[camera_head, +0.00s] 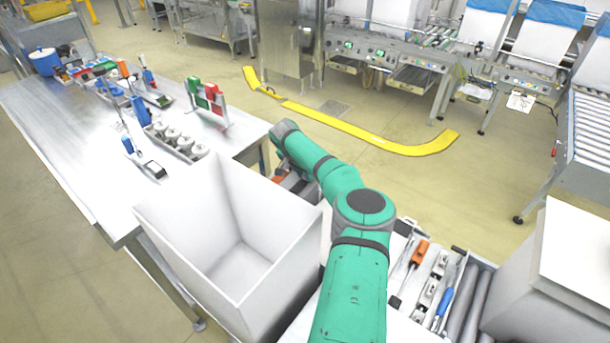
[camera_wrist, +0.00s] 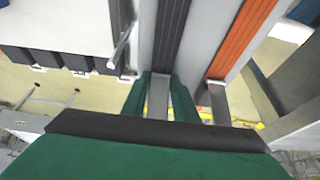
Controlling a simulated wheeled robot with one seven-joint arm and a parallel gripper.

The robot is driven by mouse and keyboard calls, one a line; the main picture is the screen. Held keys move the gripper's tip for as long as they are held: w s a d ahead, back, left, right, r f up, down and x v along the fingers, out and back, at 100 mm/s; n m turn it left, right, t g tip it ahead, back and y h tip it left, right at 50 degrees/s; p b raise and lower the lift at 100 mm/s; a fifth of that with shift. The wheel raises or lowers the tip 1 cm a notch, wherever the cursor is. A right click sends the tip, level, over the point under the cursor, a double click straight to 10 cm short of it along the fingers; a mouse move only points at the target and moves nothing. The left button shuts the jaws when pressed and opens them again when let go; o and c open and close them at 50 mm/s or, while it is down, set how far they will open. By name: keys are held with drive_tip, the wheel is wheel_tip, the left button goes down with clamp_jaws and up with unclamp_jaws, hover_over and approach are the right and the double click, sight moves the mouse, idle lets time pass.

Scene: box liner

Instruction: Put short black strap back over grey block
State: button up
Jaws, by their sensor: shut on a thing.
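In the wrist view my gripper (camera_wrist: 160,92) has its two green fingers closed around the pale metal end of a black ribbed strap (camera_wrist: 172,35). The strap runs away up the picture, along a light grey surface. I cannot tell whether this surface belongs to the grey block. An orange ribbed strap (camera_wrist: 243,38) lies to its right, with its own metal end, apart from my fingers. In the head view my arm reaches down behind the white box, and my fingertips are hidden there.
An open white box (camera_head: 240,262) stands left of my arm. A metal table (camera_head: 60,125) with tools is beyond it. Right of my arm are an orange-handled tool (camera_head: 420,252) and rollers (camera_head: 470,300). Several dark blocks (camera_wrist: 75,62) line the left of the wrist view.

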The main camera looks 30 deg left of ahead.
idle(0.4)
drive_tip(key=o, duration=1.7)
drive_tip(key=shift+c, duration=0.2)
drive_tip(key=shift+r, duration=0.1)
drive_tip(key=shift+r, duration=4.4)
